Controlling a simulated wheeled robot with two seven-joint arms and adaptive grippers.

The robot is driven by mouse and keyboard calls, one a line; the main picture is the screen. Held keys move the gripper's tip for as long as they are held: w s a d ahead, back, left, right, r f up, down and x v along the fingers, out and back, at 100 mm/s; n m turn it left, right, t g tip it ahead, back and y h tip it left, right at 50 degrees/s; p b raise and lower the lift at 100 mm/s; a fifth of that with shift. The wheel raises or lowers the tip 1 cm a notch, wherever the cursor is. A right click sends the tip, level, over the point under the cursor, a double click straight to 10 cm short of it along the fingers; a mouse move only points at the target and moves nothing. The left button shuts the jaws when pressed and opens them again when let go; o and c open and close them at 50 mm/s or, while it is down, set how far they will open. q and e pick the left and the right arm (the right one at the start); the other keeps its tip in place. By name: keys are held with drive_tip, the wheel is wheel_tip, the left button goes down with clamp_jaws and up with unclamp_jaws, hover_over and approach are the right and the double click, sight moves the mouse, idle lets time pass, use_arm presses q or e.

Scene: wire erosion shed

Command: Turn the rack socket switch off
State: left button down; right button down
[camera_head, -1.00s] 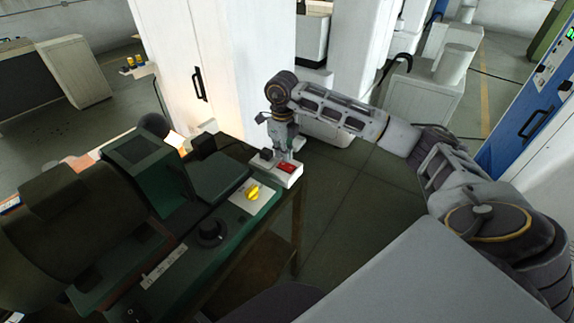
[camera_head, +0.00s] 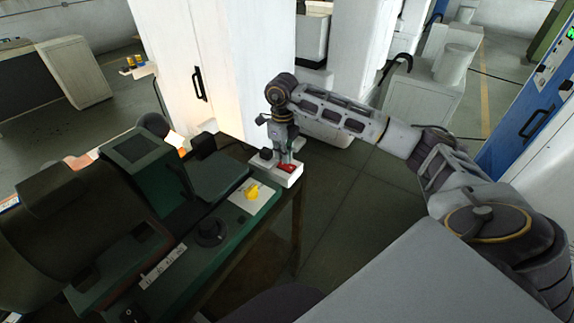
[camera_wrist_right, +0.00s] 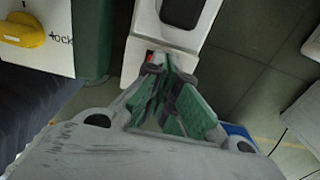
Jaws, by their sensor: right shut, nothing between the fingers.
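The rack socket is a white box (camera_head: 292,180) at the end of the green machine's bench, with a red rocker switch (camera_head: 284,169) on its top. My right gripper (camera_head: 288,162) is shut and empty, pointing down with its fingertips at the red switch and partly covering it. In the right wrist view the shut fingers (camera_wrist_right: 163,64) reach the white socket (camera_wrist_right: 133,63); only a sliver of the red switch (camera_wrist_right: 149,56) shows beside them. Contact and the switch's tilt cannot be told. A dark plug (camera_wrist_right: 181,12) sits in the socket. My left gripper is not in view.
A yellow rotary knob (camera_head: 253,192) on a pale plate stands beside the socket, with a black knob (camera_head: 210,232) nearer. A white cabinet (camera_head: 215,70) rises behind. Open floor (camera_head: 350,205) lies to the right of the bench.

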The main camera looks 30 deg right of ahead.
drive_tip(key=shift+f+b, duration=0.55)
drive_tip(key=shift+f, duration=0.3)
idle(1.0)
drive_tip(key=shift+r, duration=0.15)
drive_tip(key=shift+r+p, duration=1.95)
drive_tip(key=shift+r, duration=1.5)
drive_tip(key=shift+f, duration=0.1)
